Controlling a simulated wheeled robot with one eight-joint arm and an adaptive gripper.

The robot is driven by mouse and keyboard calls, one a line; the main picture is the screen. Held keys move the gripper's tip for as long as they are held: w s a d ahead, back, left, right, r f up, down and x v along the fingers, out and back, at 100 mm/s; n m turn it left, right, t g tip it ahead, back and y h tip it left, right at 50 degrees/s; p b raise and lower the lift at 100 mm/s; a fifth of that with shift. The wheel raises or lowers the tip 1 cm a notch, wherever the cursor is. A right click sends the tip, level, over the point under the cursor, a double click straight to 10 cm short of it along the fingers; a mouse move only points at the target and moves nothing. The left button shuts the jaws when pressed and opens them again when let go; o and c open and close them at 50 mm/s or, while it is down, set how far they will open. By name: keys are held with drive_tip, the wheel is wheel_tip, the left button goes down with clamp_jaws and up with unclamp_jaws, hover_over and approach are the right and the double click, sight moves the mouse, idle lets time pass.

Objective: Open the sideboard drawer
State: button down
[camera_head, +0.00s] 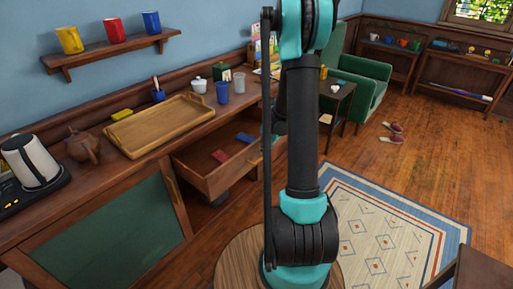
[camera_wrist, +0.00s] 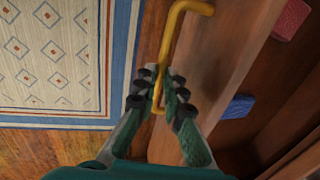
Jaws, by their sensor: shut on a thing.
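The wood sideboard (camera_head: 84,207) stands along the wall on the left in the head view. Its drawer (camera_head: 232,175) is pulled out, and its inside shows. A red item (camera_head: 220,157) and a blue item (camera_head: 245,137) lie in it. In the wrist view, my gripper (camera_wrist: 156,88) is shut on the brass bar handle (camera_wrist: 172,38), with a finger on each side of the bar. The drawer front (camera_wrist: 218,62) is just right of the handle. In the head view, my arm hides the gripper and the drawer's right end.
A wooden tray (camera_head: 160,123), teapot (camera_head: 83,146), kettle (camera_head: 32,160) and cups (camera_head: 222,92) stand on the sideboard top. A round wooden surface (camera_head: 238,262) is near my arm's base. A patterned rug (camera_head: 385,235) lies on the open floor at right.

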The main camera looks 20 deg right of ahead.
drive_tip(key=shift+s+d, duration=0.65)
drive_tip(key=shift+s, duration=0.2)
drive_tip(key=c, duration=1.9)
unclamp_jaws()
drive_tip(key=shift+r, duration=0.1)
drive_tip(key=r, duration=0.4)
drive_tip(key=s+d+r, duration=0.1)
drive_tip(key=r, duration=0.2)
drive_tip(key=s+r, duration=0.1)
drive_tip(key=r, duration=0.3)
drive_tip(key=shift+d+r, duration=0.2)
drive_tip(key=shift+r, duration=0.1)
drive_tip(key=s+a+n, duration=0.3)
drive_tip(key=s, duration=0.4)
drive_tip(key=s+a+f+n+t, duration=0.1)
drive_tip(key=s+a+n, duration=0.3)
drive_tip(key=s, duration=0.3)
drive_tip(key=s+a+f+n+t+h, duration=0.1)
drive_tip(key=s+a+n, duration=0.2)
drive_tip(key=s, duration=0.5)
drive_tip(key=shift+a+n, duration=0.4)
drive_tip(key=shift+a, duration=0.05)
